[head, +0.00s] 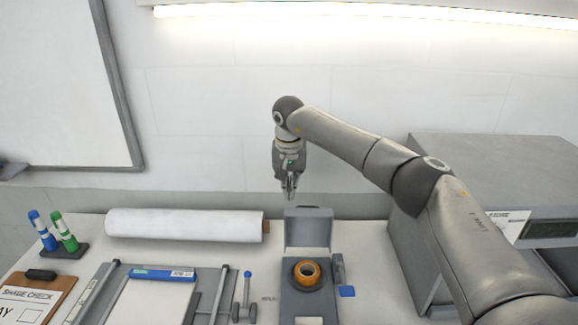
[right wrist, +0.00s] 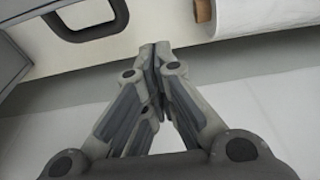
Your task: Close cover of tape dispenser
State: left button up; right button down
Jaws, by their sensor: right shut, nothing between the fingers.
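The grey tape dispenser (head: 309,270) stands on the table in the middle of the head view. Its cover (head: 308,229) is swung up, standing open at the back. An orange tape roll (head: 307,272) sits inside. My right gripper (head: 290,194) points down just above and slightly behind the cover's top edge, apart from it as far as I can tell. Its fingers are shut and empty, and they meet in the right wrist view (right wrist: 155,52). In the wrist view, a grey handle-like loop (right wrist: 92,22) shows at the upper left. My left gripper is not in view.
A white roll (head: 185,225) lies at the back left of the table. A large grey machine (head: 480,170) stands at right. The wall is close behind.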

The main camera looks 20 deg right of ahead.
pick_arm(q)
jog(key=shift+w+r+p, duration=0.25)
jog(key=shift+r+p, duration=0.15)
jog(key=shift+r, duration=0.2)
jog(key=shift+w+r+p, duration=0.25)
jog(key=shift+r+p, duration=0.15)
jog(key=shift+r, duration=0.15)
pick_arm(e)
jog(key=shift+s+a+r, duration=0.1)
jog(key=shift+s+a, duration=0.2)
jog(key=shift+s, duration=0.3)
jog(key=shift+s+a+r, duration=0.15)
jog(key=shift+s+a, duration=0.1)
jog(key=shift+s, duration=0.4)
jog(key=shift+s+a+r, duration=0.1)
jog(key=shift+s+a, duration=0.2)
jog(key=shift+s, duration=0.3)
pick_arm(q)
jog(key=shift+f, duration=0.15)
